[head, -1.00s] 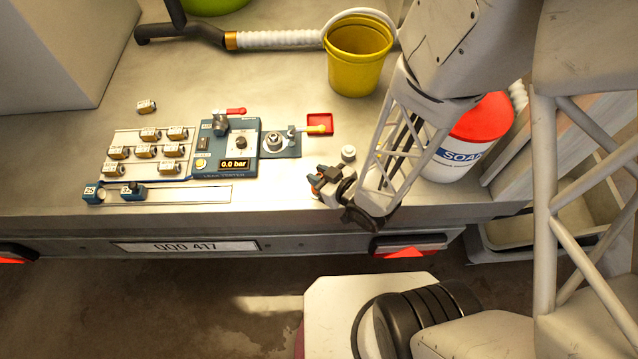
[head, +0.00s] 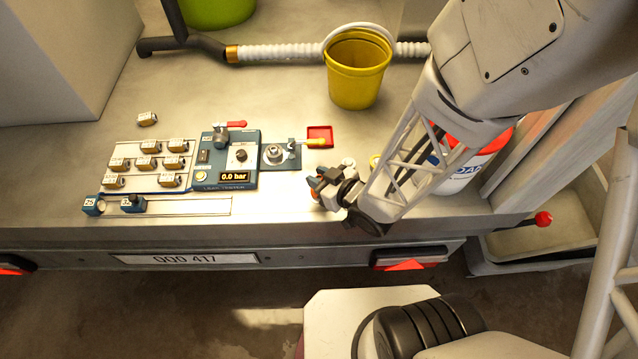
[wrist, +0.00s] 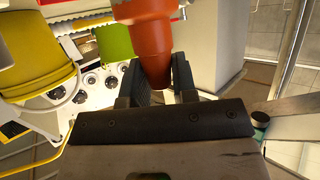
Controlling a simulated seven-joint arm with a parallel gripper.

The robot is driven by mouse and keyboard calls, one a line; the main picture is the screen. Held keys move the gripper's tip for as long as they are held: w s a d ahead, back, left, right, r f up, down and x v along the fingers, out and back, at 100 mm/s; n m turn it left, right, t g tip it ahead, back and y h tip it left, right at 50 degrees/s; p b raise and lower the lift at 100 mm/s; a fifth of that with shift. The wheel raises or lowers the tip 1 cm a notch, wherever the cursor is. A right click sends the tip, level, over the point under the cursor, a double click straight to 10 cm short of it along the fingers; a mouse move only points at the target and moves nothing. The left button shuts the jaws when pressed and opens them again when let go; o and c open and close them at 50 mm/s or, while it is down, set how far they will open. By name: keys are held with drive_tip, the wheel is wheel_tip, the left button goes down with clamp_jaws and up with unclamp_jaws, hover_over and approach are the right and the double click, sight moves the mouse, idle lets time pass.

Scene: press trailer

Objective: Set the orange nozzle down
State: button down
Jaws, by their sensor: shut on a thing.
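The orange nozzle (wrist: 152,45) shows in the wrist view, standing up between the two dark fingers. My gripper (wrist: 159,80) is shut on its narrow lower end. The top of the nozzle is cut off by the picture's edge. In the head view my gripper (head: 320,184) is low near the front edge of the metal deck (head: 275,204), right of the leak tester (head: 228,180). The nozzle is too small and too covered there to make out clearly. I cannot tell whether it touches the deck.
A yellow bucket (head: 357,75) stands behind my gripper. A red tray (head: 320,133) lies just behind my gripper. Several small labelled blocks (head: 147,162) sit on the left. The deck front between tester and gripper is clear.

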drive_tip(key=shift+r, duration=2.5)
drive_tip(key=shift+r, duration=0.1)
